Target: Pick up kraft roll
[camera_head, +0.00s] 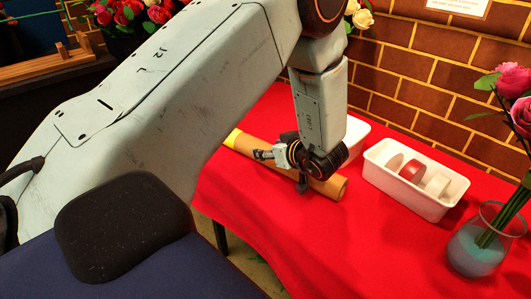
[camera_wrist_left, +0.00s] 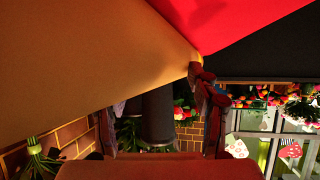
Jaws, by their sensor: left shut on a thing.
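The kraft roll (camera_head: 331,187) is a long brown tube at the left part of the red table in the head view. Its near right end is open toward me. My left gripper (camera_head: 303,183) reaches down over it and is shut on the roll close to that end. The middle of the roll is partly hidden behind the gripper and wrist. In the left wrist view the kraft roll (camera_wrist_left: 85,70) fills the upper left as a large tan surface, with a dark finger against its edge. I cannot tell whether the roll touches the table. My right gripper is not in view.
A white bin (camera_head: 415,191) with several ribbon spools stands right of the roll on the red table (camera_head: 330,245). Another white container (camera_head: 354,137) is partly hidden behind my wrist. A glass vase (camera_head: 476,250) with roses stands at the right. The front middle of the table is clear.

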